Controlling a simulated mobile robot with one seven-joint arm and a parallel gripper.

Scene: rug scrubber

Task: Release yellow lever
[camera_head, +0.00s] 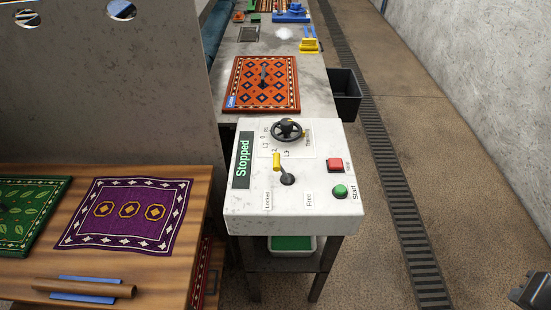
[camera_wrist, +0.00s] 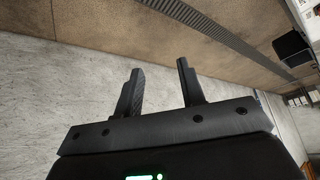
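The yellow lever (camera_head: 277,161) stands on the white control panel (camera_head: 240,203). Its dark pivot is at the right and its yellow handle leans up and left, toward the side labelled "Locked". The "Free" label is to the right of it. My gripper (camera_wrist: 156,82) shows in the wrist view with its two dark fingers apart and nothing between them. In the head view only a dark piece of my arm or gripper shows at the lower right edge, far from the panel and lever.
The panel also holds a black handwheel (camera_head: 286,130), a red button (camera_head: 335,166), a green button (camera_head: 340,191) and a "Stopped" display (camera_head: 243,158). An orange rug (camera_head: 262,84) lies behind it. A wooden table (camera_head: 60,262) with rugs stands left. Floor at right is clear.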

